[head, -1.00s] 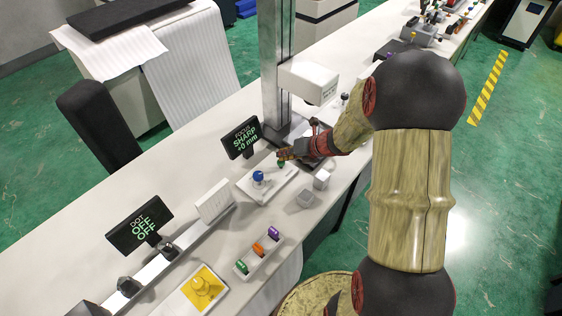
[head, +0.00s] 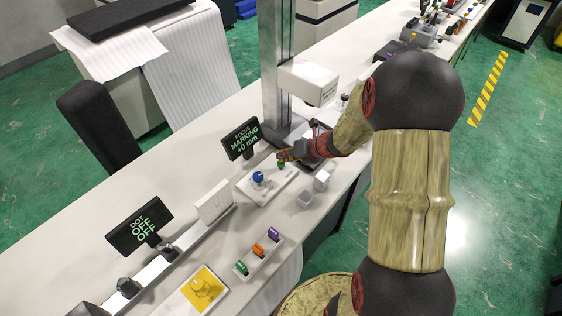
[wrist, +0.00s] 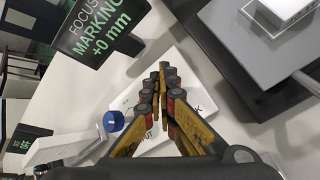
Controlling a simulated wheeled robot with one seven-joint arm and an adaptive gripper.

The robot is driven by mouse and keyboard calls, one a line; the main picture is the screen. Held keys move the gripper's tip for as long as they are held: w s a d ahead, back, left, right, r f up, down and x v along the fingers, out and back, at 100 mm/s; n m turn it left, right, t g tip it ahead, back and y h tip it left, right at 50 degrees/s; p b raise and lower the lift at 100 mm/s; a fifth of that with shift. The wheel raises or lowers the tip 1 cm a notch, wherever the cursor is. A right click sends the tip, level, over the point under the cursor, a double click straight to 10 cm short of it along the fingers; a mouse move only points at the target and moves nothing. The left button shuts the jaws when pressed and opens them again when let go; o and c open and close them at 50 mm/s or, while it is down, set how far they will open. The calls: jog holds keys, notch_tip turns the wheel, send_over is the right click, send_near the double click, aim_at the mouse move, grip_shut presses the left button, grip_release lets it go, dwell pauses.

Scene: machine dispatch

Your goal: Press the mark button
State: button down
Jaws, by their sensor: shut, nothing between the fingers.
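The white control panel (head: 262,194) lies on the bench with a blue knob (head: 258,178) and a green button (head: 281,164). The green button is mostly covered by my gripper (head: 283,156), whose tips are at or just above it. In the wrist view my gripper (wrist: 161,76) is shut and empty, pointing down at the panel (wrist: 130,97); the button is hidden behind the fingers. I cannot tell for sure whether the tips touch it. The focus display (head: 242,138) reads "MARKING +0 mm", also in the wrist view (wrist: 98,35).
The marking head (head: 308,82) on its column (head: 276,60) stands just beyond my gripper. Grey blocks (head: 321,181) sit right of the panel. A rack of coloured pieces (head: 259,254), a yellow pad (head: 187,300) and a display reading "OFF" (head: 138,224) are nearer.

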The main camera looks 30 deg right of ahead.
jog(key=shift+r+p, duration=0.7)
jog(key=shift+r, duration=0.1)
notch_tip(320, 180, up, 5)
jog(key=p, duration=0.5)
dwell(0.6)
